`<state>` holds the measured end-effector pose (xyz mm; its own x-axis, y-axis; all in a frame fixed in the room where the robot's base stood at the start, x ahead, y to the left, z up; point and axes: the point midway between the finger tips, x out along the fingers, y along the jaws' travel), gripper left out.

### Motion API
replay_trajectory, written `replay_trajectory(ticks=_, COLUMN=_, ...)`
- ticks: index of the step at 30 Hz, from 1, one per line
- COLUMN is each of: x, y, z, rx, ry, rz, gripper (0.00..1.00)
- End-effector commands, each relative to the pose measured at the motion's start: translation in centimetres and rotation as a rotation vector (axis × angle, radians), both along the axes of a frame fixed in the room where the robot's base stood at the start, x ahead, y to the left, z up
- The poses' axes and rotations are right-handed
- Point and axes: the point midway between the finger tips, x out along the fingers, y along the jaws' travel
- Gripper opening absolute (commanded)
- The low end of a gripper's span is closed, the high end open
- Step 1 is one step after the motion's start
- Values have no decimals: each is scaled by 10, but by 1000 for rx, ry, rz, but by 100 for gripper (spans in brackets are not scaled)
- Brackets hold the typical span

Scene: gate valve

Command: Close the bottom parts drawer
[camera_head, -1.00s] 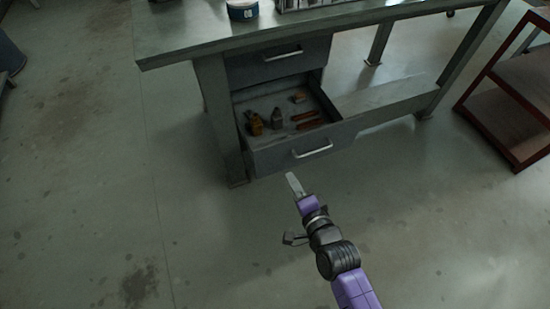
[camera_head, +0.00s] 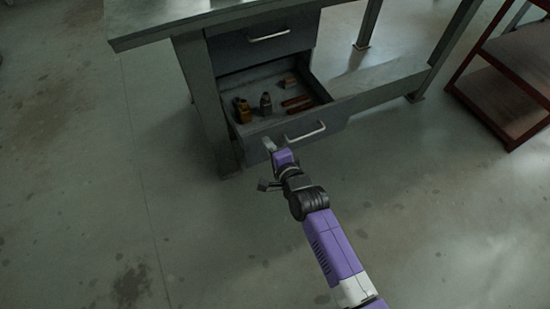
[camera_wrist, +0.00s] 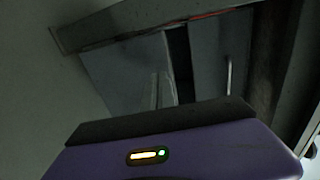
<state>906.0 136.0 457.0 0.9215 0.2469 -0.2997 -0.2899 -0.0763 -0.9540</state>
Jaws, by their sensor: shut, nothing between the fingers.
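The bottom parts drawer (camera_head: 334,122) is pulled out of the grey workbench in the head view, with its inside showing. Its light bar handle (camera_head: 305,132) runs across the front. A yellowish-brown item, a small grey bottle and reddish-brown pieces lie inside. My gripper (camera_head: 268,144) is shut and empty, with its tip at the left part of the drawer front, left of the handle. I cannot tell whether it touches the front. In the wrist view, grey panels and a vertical light bar (camera_wrist: 229,77) show beyond my purple gripper housing.
The upper drawer (camera_head: 265,48) above is shut. The bench's left leg (camera_head: 205,95) stands just left of the open drawer. A red-framed shelf cart (camera_head: 505,100) stands at the right. The floor in front and to the left is clear.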

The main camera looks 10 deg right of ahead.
Motion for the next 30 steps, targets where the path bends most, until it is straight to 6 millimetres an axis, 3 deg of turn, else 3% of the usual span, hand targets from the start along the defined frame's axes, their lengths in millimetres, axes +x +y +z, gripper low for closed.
replay_trajectory(ticks=6, x=18, y=5, z=-1, rx=-1, ry=0, rz=0, gripper=0)
replay_trajectory(ticks=23, x=23, y=6, z=0, rx=-1, ry=0, rz=0, gripper=0)
replay_trajectory(ticks=30, x=47, y=12, z=-1, rx=0, ry=-2, rz=0, gripper=0)
